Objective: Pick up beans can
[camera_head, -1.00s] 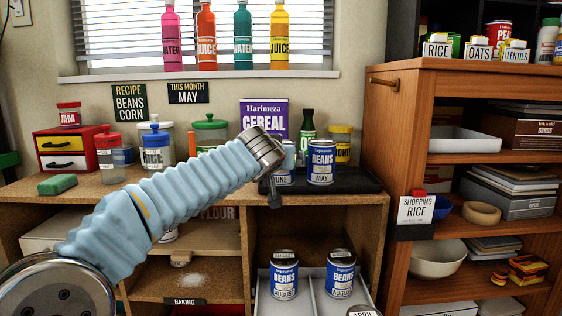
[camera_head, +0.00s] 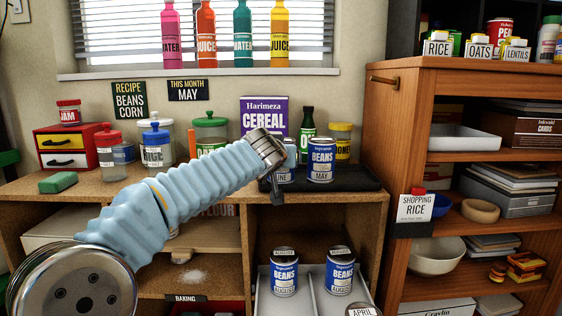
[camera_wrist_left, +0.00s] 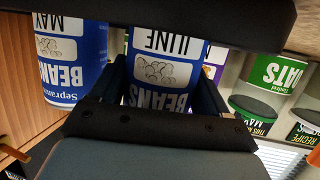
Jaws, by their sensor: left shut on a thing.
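A blue and white beans can marked JUNE (camera_head: 287,175) is on the dark mat on the counter, partly hidden behind my gripper. It shows upside down in the left wrist view (camera_wrist_left: 163,70), between the fingers. My left gripper (camera_head: 276,188) is shut on this can. A second beans can, marked MAY (camera_head: 320,160), stands close to its right, and also shows in the wrist view (camera_wrist_left: 72,60). Two beans cans marked AUGUST (camera_head: 284,272) (camera_head: 340,272) stand in the white divided tray below. My right gripper is not in view.
A purple cereal box (camera_head: 264,117), a green bottle (camera_head: 307,135) and a yellow-labelled jar (camera_head: 341,141) stand behind the cans. Jars and a small drawer box (camera_head: 73,149) are to the left. A wooden shelf unit (camera_head: 408,120) rises at the right.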

